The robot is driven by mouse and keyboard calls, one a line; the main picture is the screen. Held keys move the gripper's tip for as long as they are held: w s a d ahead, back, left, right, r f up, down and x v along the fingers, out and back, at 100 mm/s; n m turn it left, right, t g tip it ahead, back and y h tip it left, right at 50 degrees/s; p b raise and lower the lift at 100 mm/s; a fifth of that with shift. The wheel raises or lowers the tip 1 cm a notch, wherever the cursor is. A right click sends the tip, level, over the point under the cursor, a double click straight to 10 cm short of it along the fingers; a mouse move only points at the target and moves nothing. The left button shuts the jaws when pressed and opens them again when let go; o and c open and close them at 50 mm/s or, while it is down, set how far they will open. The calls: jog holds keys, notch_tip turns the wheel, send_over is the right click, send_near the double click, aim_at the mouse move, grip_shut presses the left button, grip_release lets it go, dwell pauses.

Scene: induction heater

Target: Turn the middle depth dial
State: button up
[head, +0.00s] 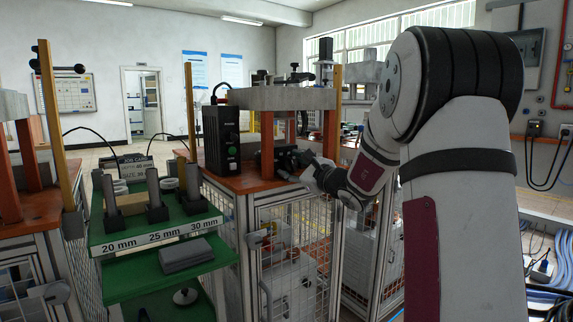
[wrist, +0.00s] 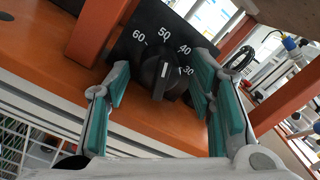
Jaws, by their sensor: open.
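The depth dial (wrist: 158,78) is a black round knob with a raised grip and a short white mark, on a black plate with the numbers 60, 50, 40 and 30. My gripper (wrist: 161,74) is open in the wrist view, with one teal-padded finger on each side of the dial. Visible gaps separate the fingers from the knob. In the head view my gripper (head: 304,172) is at the front of the middle machine (head: 285,97), close to its black unit, and the dial face cannot be made out there.
Orange posts (wrist: 102,28) flank the dial plate, above an orange tabletop (wrist: 40,50). A black control box (head: 221,140) stands left of my gripper. A green rack (head: 150,236) marked 20, 25 and 30 mm stands further left. A wire-mesh cabinet (head: 290,250) is below the tabletop.

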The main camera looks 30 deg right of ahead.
jog(key=shift+p, duration=0.5)
jog(key=m+p, duration=0.4)
jog(key=p, duration=0.1)
jog(key=shift+r, duration=0.15)
jog(key=m+p, duration=0.4)
jog(key=p, duration=0.2)
jog(key=shift+s+m+p, duration=0.25)
jog(key=shift+m+p, duration=0.05)
jog(key=shift+m, duration=0.3)
jog(key=s+p, duration=0.3)
jog(key=s, duration=1.1)
jog(key=s+a+r+n+g+y+p, duration=0.1)
jog(key=a+r+n+g+y, duration=0.1)
jog(key=a, duration=0.5)
jog(key=s+a+r+n+g+y+p, duration=0.1)
jog(key=a+r+n+g+y+p, duration=0.1)
jog(key=a+r+n+y, duration=0.2)
jog(key=s+a+r+n+g+y+p, duration=0.1)
jog(key=a+r+n+g+y+p, duration=0.1)
jog(key=a+n, duration=0.5)
jog(key=shift+a+r+n+y, duration=0.4)
jog(key=shift+a+r+y, duration=0.35)
jog(key=shift+a, duration=1.65)
